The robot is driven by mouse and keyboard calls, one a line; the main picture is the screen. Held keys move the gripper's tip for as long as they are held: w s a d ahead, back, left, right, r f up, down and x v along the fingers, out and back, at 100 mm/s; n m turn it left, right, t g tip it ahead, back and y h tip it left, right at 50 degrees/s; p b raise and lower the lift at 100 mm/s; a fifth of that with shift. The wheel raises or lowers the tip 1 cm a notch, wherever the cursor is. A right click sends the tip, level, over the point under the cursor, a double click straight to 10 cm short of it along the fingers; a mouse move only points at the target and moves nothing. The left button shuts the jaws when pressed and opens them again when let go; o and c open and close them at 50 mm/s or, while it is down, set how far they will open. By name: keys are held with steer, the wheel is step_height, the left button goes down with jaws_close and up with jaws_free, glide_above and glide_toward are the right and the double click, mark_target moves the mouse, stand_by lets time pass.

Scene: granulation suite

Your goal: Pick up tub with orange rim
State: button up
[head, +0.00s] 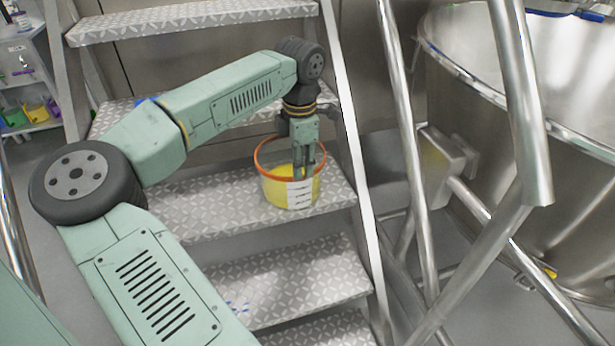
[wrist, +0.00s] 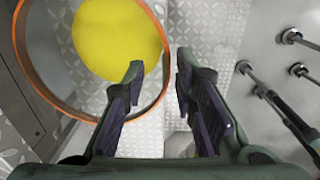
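The tub with the orange rim (head: 268,174) stands upright on a patterned metal stair tread, with clear walls, yellow contents and a white striped label on its front. In the wrist view the tub (wrist: 37,84) fills the upper left, with a round yellow surface inside. My gripper (head: 304,172) points down at the tub's right side. In the wrist view my gripper (wrist: 160,85) is open, with a gap between its fingers. The right part of the rim runs through that gap, the left finger over the tub's inside and the right finger outside. I cannot see finger contact with the wall.
The stair treads (head: 210,205) rise between metal side rails (head: 350,140). A large steel vessel (head: 570,160) stands at the right, with slanted steel tubes before it. A shelf with small coloured bins (head: 35,118) is at the far left. The tread left of the tub is clear.

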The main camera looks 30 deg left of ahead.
mark_target(299, 207)
steer(key=shift+a+f, duration=0.15)
steer(key=shift+f, duration=0.6)
step_height(299, 207, down, 9)
steer(key=shift+s+a+f+p, duration=0.1)
steer(key=shift+f+p, duration=0.1)
steer(key=shift+p, duration=0.65)
steer(key=shift+c, duration=0.2)
jaws_close()
